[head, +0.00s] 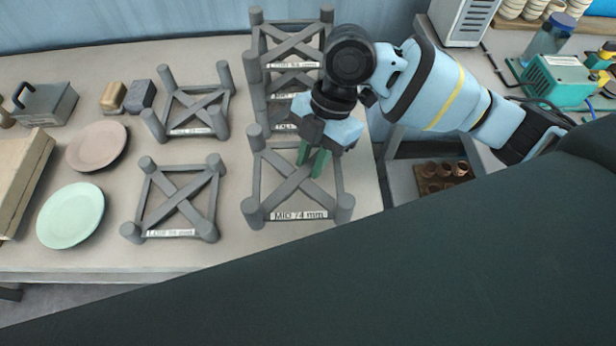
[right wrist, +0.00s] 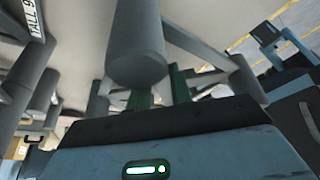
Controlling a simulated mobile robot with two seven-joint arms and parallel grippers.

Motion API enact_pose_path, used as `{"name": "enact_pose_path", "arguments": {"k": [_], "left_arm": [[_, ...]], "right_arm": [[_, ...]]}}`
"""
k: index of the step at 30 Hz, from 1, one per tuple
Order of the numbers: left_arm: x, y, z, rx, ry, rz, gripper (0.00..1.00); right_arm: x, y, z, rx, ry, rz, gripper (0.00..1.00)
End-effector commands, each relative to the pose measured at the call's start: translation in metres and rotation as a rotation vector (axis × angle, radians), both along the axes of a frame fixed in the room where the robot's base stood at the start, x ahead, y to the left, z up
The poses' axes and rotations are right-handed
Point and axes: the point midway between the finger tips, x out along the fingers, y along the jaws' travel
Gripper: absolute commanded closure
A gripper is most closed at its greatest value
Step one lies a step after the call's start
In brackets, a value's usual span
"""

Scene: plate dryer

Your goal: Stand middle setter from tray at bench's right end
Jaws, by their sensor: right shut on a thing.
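The middle setter (head: 286,190), a grey square frame with corner posts and a crossed brace labelled "MID 74 mm", is near the bench's right edge. My right gripper (head: 313,162) points down over it, its green fingers shut on its brace. In the right wrist view, a large grey post (right wrist: 137,45) fills the middle, close to the fingers (right wrist: 160,92). Whether the setter touches the surface beneath is not clear. A tray under it cannot be made out. My left gripper is not in view.
More grey setters (head: 290,45) stand closely behind. Two others stand left, one at the front (head: 172,200) and one behind (head: 191,105). A pink plate (head: 97,145), green plate (head: 71,216) and small blocks (head: 113,97) lie farther left. The bench (head: 240,245) has a bare strip in front.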

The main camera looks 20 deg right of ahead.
Motion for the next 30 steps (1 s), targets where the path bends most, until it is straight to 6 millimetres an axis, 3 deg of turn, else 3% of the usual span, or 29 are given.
{"name": "enact_pose_path", "arguments": {"k": [3, 11, 20, 30], "left_arm": [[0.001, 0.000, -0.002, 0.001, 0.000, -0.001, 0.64], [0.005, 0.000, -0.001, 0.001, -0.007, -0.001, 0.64], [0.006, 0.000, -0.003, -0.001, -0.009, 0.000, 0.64], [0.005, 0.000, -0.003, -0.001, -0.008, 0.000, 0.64]], "right_arm": [[0.000, 0.000, -0.013, 0.002, -0.001, 0.000, 1.00], [0.000, 0.000, -0.021, 0.002, -0.002, -0.001, 1.00], [0.000, 0.000, -0.062, 0.001, -0.002, -0.002, 1.00], [0.001, 0.000, -0.064, 0.002, -0.004, -0.001, 1.00]]}}
